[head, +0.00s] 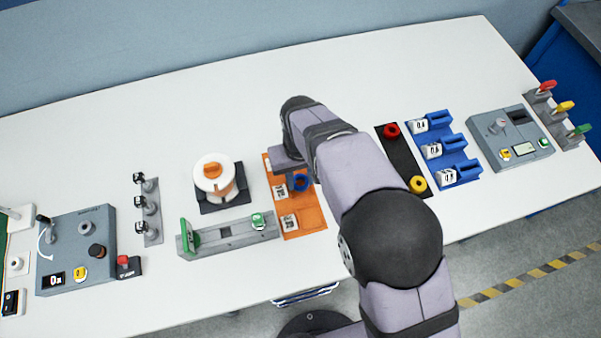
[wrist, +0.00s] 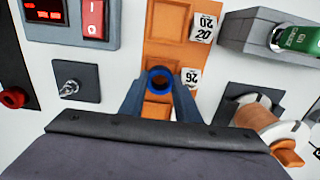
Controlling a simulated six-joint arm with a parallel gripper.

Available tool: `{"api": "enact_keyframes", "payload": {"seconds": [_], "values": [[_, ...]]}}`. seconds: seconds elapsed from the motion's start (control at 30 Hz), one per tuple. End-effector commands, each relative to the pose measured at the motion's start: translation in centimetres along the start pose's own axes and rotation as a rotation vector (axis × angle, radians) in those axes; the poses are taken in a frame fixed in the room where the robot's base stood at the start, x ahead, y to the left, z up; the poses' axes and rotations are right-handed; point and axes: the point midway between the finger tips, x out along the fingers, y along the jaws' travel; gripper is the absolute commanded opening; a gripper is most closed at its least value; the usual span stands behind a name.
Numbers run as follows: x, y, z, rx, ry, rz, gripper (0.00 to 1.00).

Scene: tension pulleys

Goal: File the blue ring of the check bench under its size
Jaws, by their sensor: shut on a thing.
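My gripper (head: 297,178) is shut on the blue ring (head: 301,183), over the orange rack (head: 313,218). In the wrist view the blue ring (wrist: 160,79) sits between the two fingertips (wrist: 160,88), its hole facing the camera. The orange rack (wrist: 166,52) lies under it, with square pockets in a row. A white label reading 26 (wrist: 190,78) is right beside the ring, and a label reading 20 (wrist: 204,28) is by the pocket farther up. Whether the ring touches the rack cannot be told. My arm hides part of the rack in the head view.
A grey bench with a green handle (head: 230,235) and a white and orange spool (head: 213,177) stand close to the left. A black mat (head: 407,165) with a red ring and a yellow ring lies right, beside a blue rack (head: 440,150). Free table lies behind.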

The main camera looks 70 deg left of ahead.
Motion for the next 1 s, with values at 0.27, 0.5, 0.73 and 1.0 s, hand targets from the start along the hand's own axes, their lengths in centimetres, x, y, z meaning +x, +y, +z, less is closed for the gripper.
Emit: {"api": "enact_keyframes", "payload": {"seconds": [0.27, 0.5, 0.73, 1.0], "values": [[0.7, 0.0, 0.0, 0.0, 0.0, 0.0, 0.03], [0.9, 0.0, 0.0, 0.0, 0.0, 0.0, 0.03], [1.2, 0.0, 0.0, 0.0, 0.0, 0.0, 0.03], [1.4, -0.1, 0.1, 0.0, -0.002, -0.001, 0.51]]}}
